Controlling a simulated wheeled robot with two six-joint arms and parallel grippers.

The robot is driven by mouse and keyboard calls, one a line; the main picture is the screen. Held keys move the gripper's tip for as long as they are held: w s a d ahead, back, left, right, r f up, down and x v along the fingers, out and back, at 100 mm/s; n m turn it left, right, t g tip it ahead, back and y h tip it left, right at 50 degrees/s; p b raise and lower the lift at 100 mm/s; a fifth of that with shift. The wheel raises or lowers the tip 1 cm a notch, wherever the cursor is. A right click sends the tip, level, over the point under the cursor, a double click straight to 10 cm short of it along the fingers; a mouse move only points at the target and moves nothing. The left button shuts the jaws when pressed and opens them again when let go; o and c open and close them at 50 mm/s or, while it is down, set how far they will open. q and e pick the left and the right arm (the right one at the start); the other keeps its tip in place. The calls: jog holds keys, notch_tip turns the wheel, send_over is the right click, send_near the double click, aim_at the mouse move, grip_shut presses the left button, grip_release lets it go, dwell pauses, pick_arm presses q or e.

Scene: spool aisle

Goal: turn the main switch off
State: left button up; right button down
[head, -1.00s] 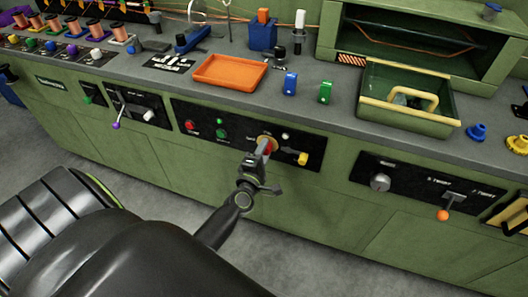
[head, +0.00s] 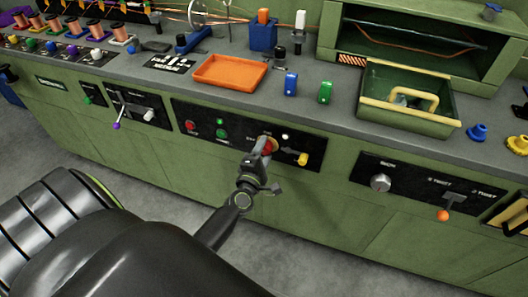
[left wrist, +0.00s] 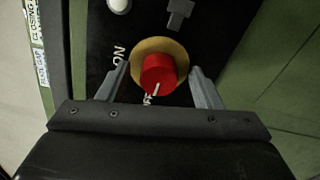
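The main switch is a red round knob (left wrist: 158,72) on a gold disc on a black panel, with a white line on its face. In the left wrist view the line points down, toward a partly hidden label; the letters "ON" stand to the left. My left gripper (left wrist: 162,84) is open, its two fingers on either side of the knob with a gap at each. In the head view my left gripper (head: 262,155) is at the panel and partly covers the red knob (head: 268,147). My right gripper is not in view.
On the same panel are a red button (head: 190,125), a green button (head: 221,122), a pale lamp (head: 285,136) and a yellow knob (head: 302,159). An orange tray (head: 230,71) and a green bin (head: 408,118) stand on the bench above. The floor before the bench is clear.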

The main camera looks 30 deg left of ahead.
pick_arm(q)
jog(key=shift+s+d, duration=0.15)
jog(key=shift+s, duration=0.45)
jog(key=b+v, duration=0.7)
jog(key=v, duration=0.9)
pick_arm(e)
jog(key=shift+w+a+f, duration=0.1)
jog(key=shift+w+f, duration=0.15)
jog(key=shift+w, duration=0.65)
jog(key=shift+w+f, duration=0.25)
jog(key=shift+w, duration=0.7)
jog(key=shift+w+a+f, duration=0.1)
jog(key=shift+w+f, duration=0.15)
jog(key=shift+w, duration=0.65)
pick_arm(q)
jog(key=shift+s, duration=0.1)
